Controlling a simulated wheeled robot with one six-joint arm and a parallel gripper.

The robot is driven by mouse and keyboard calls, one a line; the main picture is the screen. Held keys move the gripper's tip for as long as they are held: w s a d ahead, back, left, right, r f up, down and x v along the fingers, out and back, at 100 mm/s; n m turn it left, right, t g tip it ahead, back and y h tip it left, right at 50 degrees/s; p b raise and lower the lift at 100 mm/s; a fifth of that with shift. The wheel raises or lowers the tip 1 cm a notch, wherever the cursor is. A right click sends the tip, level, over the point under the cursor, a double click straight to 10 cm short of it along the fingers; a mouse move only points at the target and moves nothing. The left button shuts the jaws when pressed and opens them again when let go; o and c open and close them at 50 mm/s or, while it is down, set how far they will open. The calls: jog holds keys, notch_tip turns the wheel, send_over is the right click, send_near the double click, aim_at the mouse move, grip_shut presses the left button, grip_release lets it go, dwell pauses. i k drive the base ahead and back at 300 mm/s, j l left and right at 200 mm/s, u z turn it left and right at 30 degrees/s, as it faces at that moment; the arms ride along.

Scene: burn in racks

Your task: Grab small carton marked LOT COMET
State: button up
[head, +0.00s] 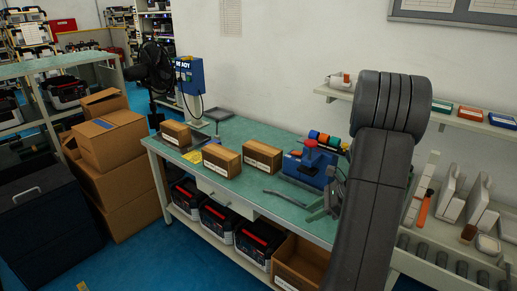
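Three small brown cartons stand on the green-topped bench (237,133). One carton (175,134) is at the left back, one carton (222,161) is in the middle near the front edge, and one carton (262,157) is to its right. Each has a pale label strip, but the print is too small to read, so I cannot tell which is LOT COMET. My dark arm fills the right side and runs down past the bottom edge.
A blue device with a red knob (310,163) and tape rolls stand right of the cartons. A grey curved tool (287,196) lies in front. Large boxes (112,140) are stacked left of the bench.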

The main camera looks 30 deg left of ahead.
aim_at(267, 158)
jog(key=i+j+z, duration=0.3)
jog(key=j, duration=0.85)
jog(key=j+z, duration=0.3)
jog(key=j, duration=0.8)
jog(key=i+j+z, duration=0.2)
jog(key=i+j, duration=0.15)
jog(key=j, duration=0.25)
jog(key=i+j+z, duration=0.1)
jog(key=j, duration=0.2)
